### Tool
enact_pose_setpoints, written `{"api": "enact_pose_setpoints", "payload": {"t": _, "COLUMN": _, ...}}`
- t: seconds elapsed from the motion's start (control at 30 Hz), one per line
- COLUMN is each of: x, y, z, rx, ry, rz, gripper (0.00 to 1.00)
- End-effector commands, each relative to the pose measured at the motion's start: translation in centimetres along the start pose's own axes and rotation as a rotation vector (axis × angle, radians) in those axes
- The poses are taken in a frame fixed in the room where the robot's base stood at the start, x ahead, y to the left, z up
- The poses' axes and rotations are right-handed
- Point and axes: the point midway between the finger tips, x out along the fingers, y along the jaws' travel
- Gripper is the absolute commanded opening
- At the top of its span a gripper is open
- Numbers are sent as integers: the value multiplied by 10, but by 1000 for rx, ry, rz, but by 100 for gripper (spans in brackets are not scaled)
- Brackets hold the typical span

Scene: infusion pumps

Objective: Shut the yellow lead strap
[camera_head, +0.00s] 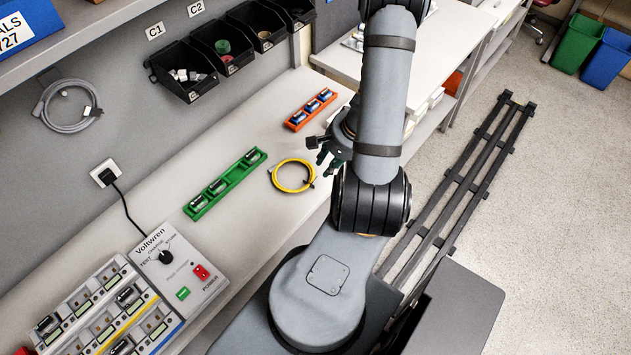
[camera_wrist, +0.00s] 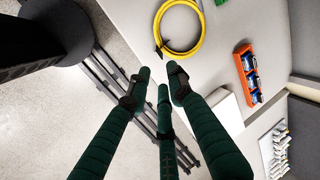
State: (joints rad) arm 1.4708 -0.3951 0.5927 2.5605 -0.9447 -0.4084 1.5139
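The yellow lead (camera_head: 291,190) lies coiled in a ring on the grey bench, between the green rack and the bench's front edge. It also shows at the top of the wrist view (camera_wrist: 157,30), with a small dark piece on its near-left side. I cannot make out clearly which part is the strap or how it stands. My gripper (camera_head: 322,152) is just right of the coil in the head view, apart from it. In the wrist view its three dark green fingers (camera_wrist: 160,78) are spread, with nothing between them.
A green rack (camera_head: 225,184) with cells and an orange rack (camera_head: 310,109) with blue cells flank the coil. The Voltwren tester (camera_head: 180,266) stands at lower left. A grey cable (camera_head: 66,125) hangs on the wall, beside black bins (camera_head: 183,70). Bench around the coil is clear.

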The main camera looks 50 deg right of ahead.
Motion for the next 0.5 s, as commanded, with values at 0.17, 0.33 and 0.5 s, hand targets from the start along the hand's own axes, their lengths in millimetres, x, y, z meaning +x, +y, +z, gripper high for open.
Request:
{"api": "enact_pose_setpoints", "payload": {"t": 0.17, "x": 5, "y": -1, "z": 0, "rx": 127, "ry": 0, "rz": -3, "gripper": 21}}
{"api": "enact_pose_setpoints", "payload": {"t": 0.33, "x": 29, "y": 1, "z": 0, "rx": 137, "ry": 0, "rz": -1, "gripper": 21}}
{"api": "enact_pose_setpoints", "payload": {"t": 0.5, "x": 63, "y": 1, "z": 0, "rx": 134, "ry": 0, "rz": 0, "gripper": 21}}
